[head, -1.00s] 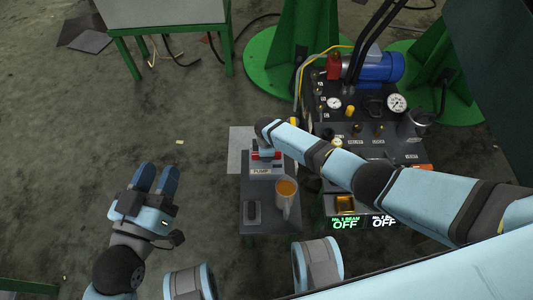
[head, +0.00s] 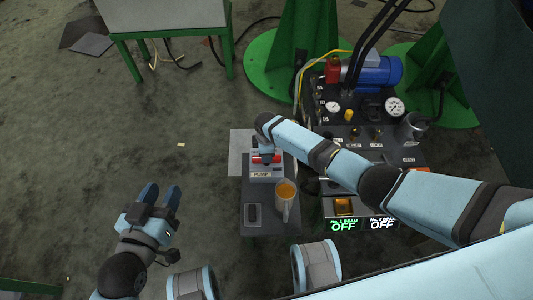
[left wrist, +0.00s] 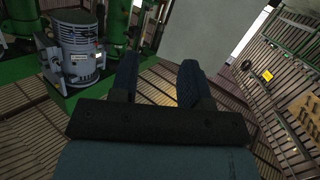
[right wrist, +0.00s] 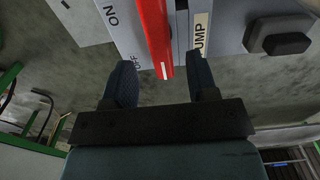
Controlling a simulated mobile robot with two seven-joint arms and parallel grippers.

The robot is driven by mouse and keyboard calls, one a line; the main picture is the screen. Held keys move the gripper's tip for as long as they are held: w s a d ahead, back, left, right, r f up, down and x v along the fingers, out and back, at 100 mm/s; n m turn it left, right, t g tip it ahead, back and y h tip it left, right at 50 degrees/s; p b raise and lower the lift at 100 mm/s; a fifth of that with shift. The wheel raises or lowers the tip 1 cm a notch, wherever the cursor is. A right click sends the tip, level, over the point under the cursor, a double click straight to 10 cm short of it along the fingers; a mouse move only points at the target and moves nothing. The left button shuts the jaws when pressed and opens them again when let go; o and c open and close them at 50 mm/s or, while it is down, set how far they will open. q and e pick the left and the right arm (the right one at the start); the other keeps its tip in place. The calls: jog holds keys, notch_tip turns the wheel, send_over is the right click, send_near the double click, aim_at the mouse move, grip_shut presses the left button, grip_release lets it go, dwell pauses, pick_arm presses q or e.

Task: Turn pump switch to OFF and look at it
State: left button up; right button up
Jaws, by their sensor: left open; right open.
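The pump switch (head: 268,175) is a grey box with a PUMP label on a dark stand in the head view. Its red handle (right wrist: 155,35) shows large in the right wrist view, between the fingers of my right gripper (right wrist: 160,75). These fingers are apart, one on each side of the handle's end. The white mark on that end is beside the partly hidden OFF lettering; ON is farther up the box. In the head view my right wrist covers part of the switch. My left gripper (head: 158,196) is open and empty, over the floor left of the stand.
A dark panel with gauges (head: 393,105) and a blue motor (head: 376,69) stands to the right. Two beam displays read OFF (head: 343,225). The floor at left is mostly clear.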

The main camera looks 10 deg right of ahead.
pick_arm(q)
jog(key=a+f+g+p, duration=0.1)
jog(key=s+f+g+y+p, duration=0.1)
jog(key=f, duration=0.1)
jog(key=s+a+f+p, duration=0.1)
jog(key=shift+a+f+g+y, duration=0.3)
jog(key=shift+a+g+y, duration=0.05)
jog(key=shift+g+y, duration=0.05)
pick_arm(e)
notch_tip(320, 180, up, 9)
